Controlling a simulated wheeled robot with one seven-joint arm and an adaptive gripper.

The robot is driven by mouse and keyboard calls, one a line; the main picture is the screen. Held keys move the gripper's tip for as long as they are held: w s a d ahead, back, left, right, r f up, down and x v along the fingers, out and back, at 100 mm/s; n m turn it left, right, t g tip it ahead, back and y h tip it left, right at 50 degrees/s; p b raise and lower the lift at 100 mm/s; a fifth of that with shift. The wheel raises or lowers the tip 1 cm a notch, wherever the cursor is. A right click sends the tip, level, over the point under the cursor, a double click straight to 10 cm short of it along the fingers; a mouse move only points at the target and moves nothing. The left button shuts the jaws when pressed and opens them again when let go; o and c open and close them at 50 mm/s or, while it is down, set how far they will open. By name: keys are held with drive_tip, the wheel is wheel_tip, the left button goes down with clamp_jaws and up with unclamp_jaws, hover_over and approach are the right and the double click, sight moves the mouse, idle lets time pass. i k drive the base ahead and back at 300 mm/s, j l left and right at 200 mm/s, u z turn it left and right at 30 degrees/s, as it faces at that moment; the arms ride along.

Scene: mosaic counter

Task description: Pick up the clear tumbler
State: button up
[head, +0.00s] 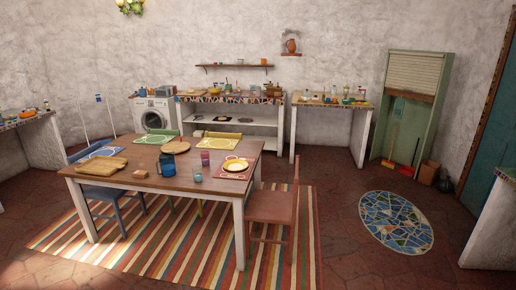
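A small see-through tumbler (197,175) stands upright near the front edge of the wooden dining table (140,180), right of a blue pitcher-like vessel (167,165). A reddish cup (205,158) stands just behind it to the right. It looks like the clear tumbler, but it is small here, and other glassware on the far counters is too small to tell. My gripper is not in view, so I cannot see its state.
Open floor lies right of the striped rug (305,240), around a mosaic oval (396,222).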

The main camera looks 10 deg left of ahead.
sight(198, 176)
drive_tip(key=i+j+u, duration=0.3)
drive_tip(key=i, duration=0.5)
drive_tip(key=i+j+u, duration=0.1)
drive_tip(key=i+u, duration=0.15)
drive_tip(key=i, duration=0.6)
drive_tip(key=i+j+z, duration=0.3)
drive_tip(key=j+z, duration=0.15)
drive_tip(key=j, duration=0.25)
drive_tip(key=i+j+z, duration=0.2)
drive_tip(key=j+z, duration=0.2)
drive_tip(key=j, duration=0.4)
drive_tip(key=j+z, duration=0.45)
drive_tip(key=j, duration=0.35)
drive_tip(key=j+z, duration=0.45)
drive_tip(key=j, duration=0.4)
